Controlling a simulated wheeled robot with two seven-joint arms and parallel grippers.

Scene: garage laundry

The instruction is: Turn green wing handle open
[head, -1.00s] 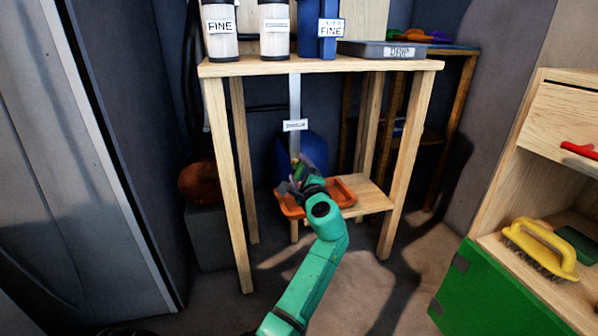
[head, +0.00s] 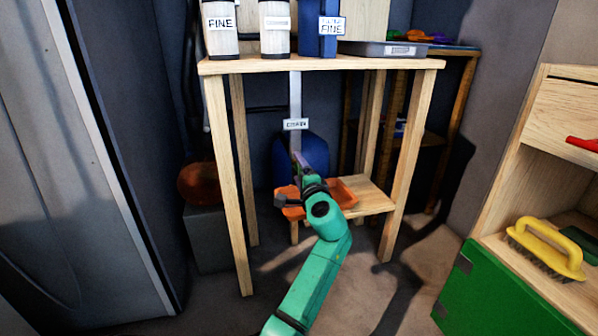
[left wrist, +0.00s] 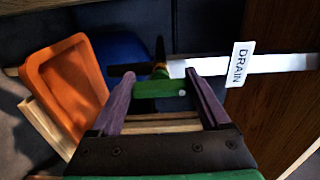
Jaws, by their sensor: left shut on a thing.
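The green wing handle (left wrist: 173,89) sits between the purple fingers of my left gripper (left wrist: 160,82) in the left wrist view, at the end of the pale drain pipe (left wrist: 285,63). A small yellow and red part shows beside the handle. My left gripper is shut on the handle. In the head view my left gripper (head: 304,164) is below the worktable, at the foot of the upright pipe (head: 295,92) with its label (head: 295,124). There the gripper hides the handle. My right gripper is not in view.
An orange tray (head: 349,187) lies on the table's low shelf (head: 374,200), close to my left gripper. A blue container (head: 313,148) stands behind. Wooden table legs (head: 230,190) flank my arm. A green-fronted cabinet (head: 490,300) stands at the right.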

